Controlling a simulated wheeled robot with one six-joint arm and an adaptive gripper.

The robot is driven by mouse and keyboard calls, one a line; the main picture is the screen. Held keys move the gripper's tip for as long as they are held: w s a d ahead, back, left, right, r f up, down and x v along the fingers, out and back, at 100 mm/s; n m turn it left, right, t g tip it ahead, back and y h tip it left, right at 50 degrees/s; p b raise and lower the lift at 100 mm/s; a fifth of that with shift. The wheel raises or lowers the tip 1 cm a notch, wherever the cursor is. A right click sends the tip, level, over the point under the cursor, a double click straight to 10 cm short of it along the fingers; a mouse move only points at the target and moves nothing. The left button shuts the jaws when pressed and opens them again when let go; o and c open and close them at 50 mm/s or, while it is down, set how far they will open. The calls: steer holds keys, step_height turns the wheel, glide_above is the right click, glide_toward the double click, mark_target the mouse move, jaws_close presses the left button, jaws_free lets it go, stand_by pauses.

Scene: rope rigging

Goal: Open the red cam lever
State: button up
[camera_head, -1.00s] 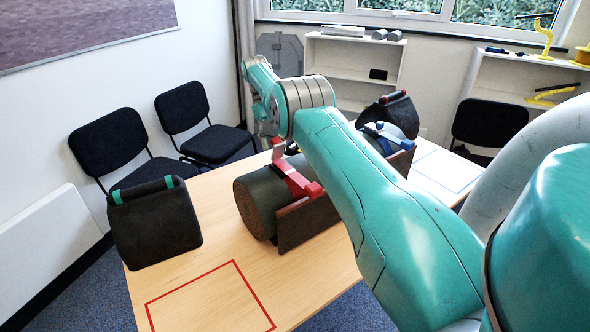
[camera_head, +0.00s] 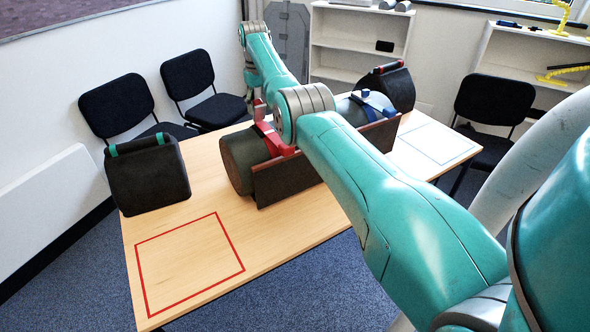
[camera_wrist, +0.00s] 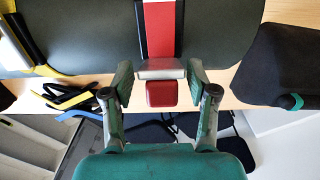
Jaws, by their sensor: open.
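The red cam lever (camera_head: 261,110) stands up from a red strap (camera_head: 276,142) around a dark green roll (camera_head: 237,160) on the table. In the wrist view the red strap (camera_wrist: 160,28) runs to a grey metal piece (camera_wrist: 160,68), with a red block (camera_wrist: 161,93), apparently the lever's end, just below it. My gripper (camera_wrist: 162,84) is open, one finger on each side of the red block. Gaps show between the block and both fingers. In the head view my arm hides part of the roll, and the fingers are not clear there.
A brown board (camera_head: 290,178) stands along the roll's near side. A blue lever (camera_head: 376,100) sits farther right. Dark bags stand at the table's left (camera_head: 147,175) and far right (camera_head: 393,88). The red-outlined area (camera_head: 190,262) and blue-outlined area (camera_head: 437,143) are bare.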

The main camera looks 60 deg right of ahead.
steer(key=shift+w+f, duration=0.1)
steer(key=shift+f, duration=0.05)
steer(key=shift+t, duration=0.3)
steer(key=shift+s+a, duration=0.1)
steer(key=shift+s, duration=0.15)
